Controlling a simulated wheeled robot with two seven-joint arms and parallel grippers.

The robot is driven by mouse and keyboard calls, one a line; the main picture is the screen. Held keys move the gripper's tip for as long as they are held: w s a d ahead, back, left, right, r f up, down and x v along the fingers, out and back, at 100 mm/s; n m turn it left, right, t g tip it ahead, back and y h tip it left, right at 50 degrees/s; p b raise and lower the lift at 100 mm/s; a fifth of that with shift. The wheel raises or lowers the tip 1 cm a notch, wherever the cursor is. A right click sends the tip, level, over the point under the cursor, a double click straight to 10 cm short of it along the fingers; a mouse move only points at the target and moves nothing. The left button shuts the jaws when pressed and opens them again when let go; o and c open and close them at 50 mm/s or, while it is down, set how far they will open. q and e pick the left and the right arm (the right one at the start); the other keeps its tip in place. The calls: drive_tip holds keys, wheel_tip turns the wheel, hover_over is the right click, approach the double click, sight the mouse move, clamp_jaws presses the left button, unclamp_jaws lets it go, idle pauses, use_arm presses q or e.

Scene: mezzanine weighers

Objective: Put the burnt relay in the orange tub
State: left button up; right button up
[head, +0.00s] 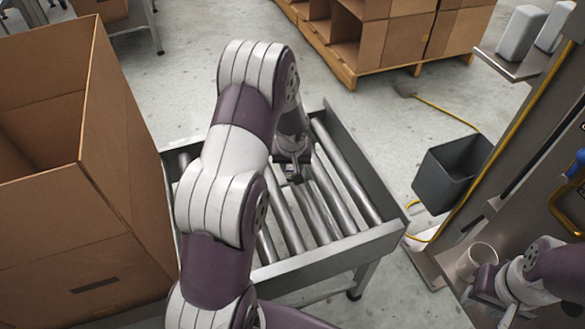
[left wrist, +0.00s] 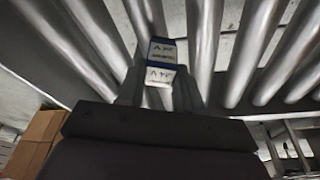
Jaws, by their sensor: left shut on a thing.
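My left gripper (head: 294,178) reaches down over the roller conveyor (head: 372,243) in the head view, and its arm hides part of the rollers. In the left wrist view its fingers are shut on a small blue-and-white block (left wrist: 160,62) with printed lettering. The block looks like a relay, but I cannot tell whether it is burnt. Metal rollers lie behind it. My right gripper (head: 490,285) is low at the right, close to a pale cup (head: 476,261); its fingers are too unclear to judge. No orange tub shows in either view.
A large open cardboard box (head: 100,215) stands left of the conveyor. Cartons on a pallet (head: 385,35) stand at the back. A dark grey bin (head: 450,173) is at the right, beside an upright panel (head: 545,150). A yellow cable (head: 445,110) crosses the floor.

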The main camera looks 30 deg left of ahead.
use_arm(q)
drive_tip(key=shift+f, duration=0.2)
drive_tip(key=shift+f, duration=0.15)
drive_tip(key=o, duration=1.1)
drive_tip(key=shift+c, duration=0.2)
